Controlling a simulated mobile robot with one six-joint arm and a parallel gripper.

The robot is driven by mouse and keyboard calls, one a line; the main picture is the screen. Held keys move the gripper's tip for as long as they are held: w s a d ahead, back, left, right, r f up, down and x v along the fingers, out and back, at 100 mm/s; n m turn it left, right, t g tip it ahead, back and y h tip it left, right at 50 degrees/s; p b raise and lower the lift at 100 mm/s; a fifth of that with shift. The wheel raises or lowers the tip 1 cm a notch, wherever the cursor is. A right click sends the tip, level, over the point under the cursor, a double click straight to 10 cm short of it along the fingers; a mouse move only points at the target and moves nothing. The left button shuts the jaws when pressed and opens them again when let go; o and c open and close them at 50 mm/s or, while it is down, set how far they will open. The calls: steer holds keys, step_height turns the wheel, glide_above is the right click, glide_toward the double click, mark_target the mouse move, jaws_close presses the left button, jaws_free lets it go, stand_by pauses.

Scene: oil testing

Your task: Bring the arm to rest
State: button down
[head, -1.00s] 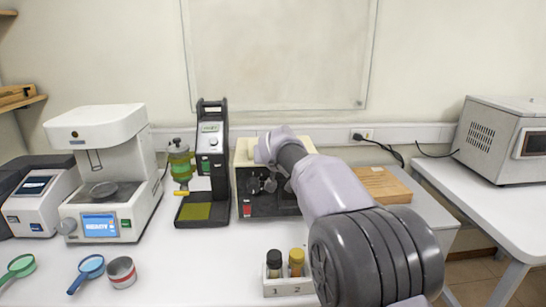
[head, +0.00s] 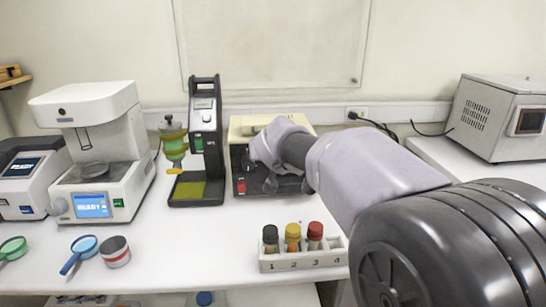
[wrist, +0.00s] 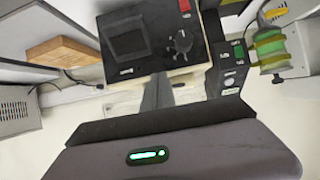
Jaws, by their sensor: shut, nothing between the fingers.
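My arm reaches in from the lower right of the head view, its lilac wrist (head: 278,142) in front of a cream and black instrument (head: 244,183). The fingers cannot be made out there. In the wrist view my gripper (wrist: 158,92) shows as dark fingers close together, shut and empty. The same instrument, with its dark screen, knob and red switch, appears beyond the fingers in the wrist view (wrist: 128,70). I cannot tell the exact gap between the fingers and the instrument.
A numbered rack (head: 302,262) with several capped vials stands at the table's front edge, near my arm's black joint. A black device (head: 205,120), a green-yellow apparatus (head: 174,142) and a white machine (head: 95,130) stand left. A grey box (head: 490,118) is at right.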

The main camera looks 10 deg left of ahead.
steer(key=s+d+m+g+h, duration=0.3)
steer(key=s+d+m, duration=0.2)
steer(key=s+d, duration=1.55)
steer(key=s+f+m+g+y, duration=0.1)
steer(key=s+f, duration=0.3)
steer(key=s, duration=0.5)
steer(key=s+f+m+g+y, duration=0.1)
steer(key=s+f, duration=0.4)
steer(key=s, duration=0.5)
steer(key=shift+s+d+f+g, duration=0.2)
steer(key=shift+s+g, duration=0.1)
steer(key=shift+g, duration=0.1)
steer(key=shift+r, duration=0.1)
